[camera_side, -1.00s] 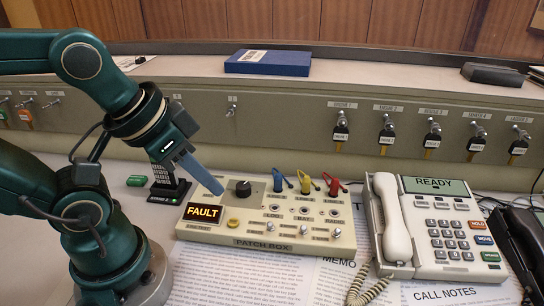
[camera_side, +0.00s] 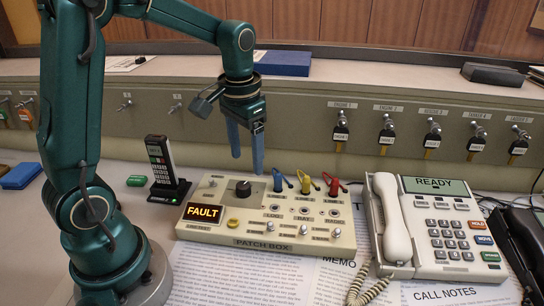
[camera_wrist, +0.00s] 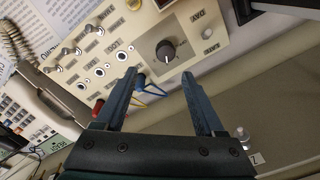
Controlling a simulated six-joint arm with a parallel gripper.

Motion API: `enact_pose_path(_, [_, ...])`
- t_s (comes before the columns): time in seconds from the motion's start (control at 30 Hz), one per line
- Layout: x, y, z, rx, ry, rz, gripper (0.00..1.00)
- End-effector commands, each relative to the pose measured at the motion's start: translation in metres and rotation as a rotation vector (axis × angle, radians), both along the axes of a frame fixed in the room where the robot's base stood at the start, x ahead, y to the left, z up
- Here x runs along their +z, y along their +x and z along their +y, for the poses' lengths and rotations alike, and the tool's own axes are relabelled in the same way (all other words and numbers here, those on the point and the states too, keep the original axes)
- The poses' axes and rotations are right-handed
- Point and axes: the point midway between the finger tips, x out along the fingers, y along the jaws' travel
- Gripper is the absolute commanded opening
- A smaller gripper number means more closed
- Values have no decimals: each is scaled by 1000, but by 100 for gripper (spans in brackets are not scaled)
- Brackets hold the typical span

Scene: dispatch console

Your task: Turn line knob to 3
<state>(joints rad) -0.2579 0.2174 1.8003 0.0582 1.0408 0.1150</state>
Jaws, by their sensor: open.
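The patch box (camera_side: 290,232) is a cream panel on the desk with a lit orange FAULT display (camera_side: 203,213). A black round knob (camera_side: 243,188) sits at its upper left. The knob also shows in the wrist view (camera_wrist: 165,50), with a pale pointer mark; its labels are too small to read. My gripper (camera_side: 246,165) is open and points down, above and behind the box, near the knob. In the wrist view my gripper's two blue fingers (camera_wrist: 160,72) are apart, with the knob ahead between their tips. Nothing is held.
Blue, yellow and red plugs (camera_side: 305,184) stand on the box to the knob's right. A handset in its cradle (camera_side: 164,170) stands to the left. A white telephone (camera_side: 440,225) is to the right. The grey key panel (camera_side: 300,112) runs behind.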

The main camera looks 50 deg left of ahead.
Motion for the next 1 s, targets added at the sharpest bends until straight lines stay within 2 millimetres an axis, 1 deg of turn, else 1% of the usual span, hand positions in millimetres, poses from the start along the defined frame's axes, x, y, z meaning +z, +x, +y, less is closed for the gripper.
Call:
enact_pose_path(0.03, [-8, 1, 4, 14, -6, 26, 71])
enact_pose_path(0.2, [-25, -3, 10, 37, -20, 75, 71])
enact_pose_path(0.27, [-30, -3, 11, 40, -22, 79, 71])
enact_pose_path(0.5, [-60, -4, 12, 39, -21, 80, 71])
enact_pose_path(0.6, [-69, -4, 13, 39, -21, 77, 71])
enact_pose_path(0.73, [-74, -4, 13, 39, -19, 74, 71])
enact_pose_path(0.93, [-74, -4, 13, 39, -19, 73, 71])
enact_pose_path(0.97, [-74, -4, 13, 39, -19, 73, 67])
enact_pose_path(1.0, [-74, -4, 13, 39, -19, 73, 52])
